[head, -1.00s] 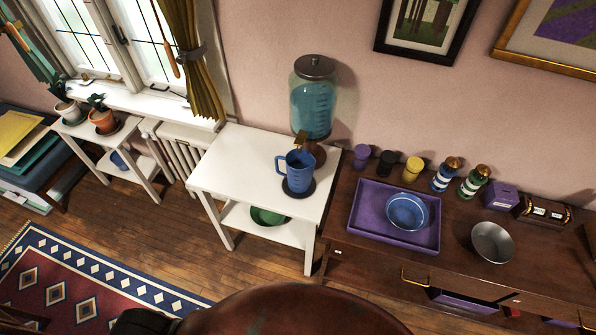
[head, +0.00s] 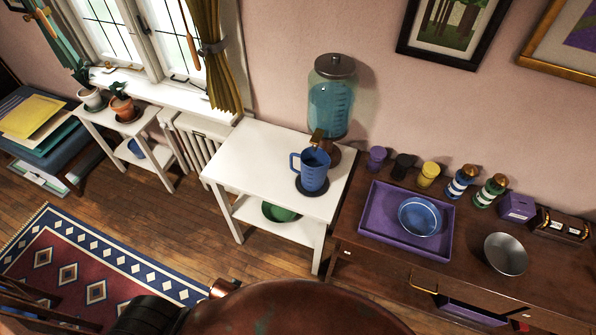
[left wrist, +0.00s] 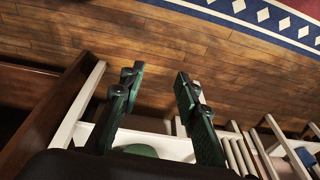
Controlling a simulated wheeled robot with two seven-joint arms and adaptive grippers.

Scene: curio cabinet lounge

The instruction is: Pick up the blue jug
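The blue jug (head: 314,172) stands upright on a dark round mat (head: 311,193) on a white table (head: 262,160). Its handle points left in the head view. It stands just in front of the tap of a glass dispenser (head: 331,105) of blue liquid. In the left wrist view my left gripper (left wrist: 158,82) has its two green fingers spread, with nothing between them. That view shows floor and the white table's edge, not the jug. My right gripper is in neither view.
A green bowl (head: 280,212) is on the table's lower shelf. A dark wooden sideboard (head: 465,262) at right bears a purple tray (head: 386,231), a blue bowl (head: 419,217) and several containers. A radiator (head: 190,150) and plant stand (head: 127,150) are at left.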

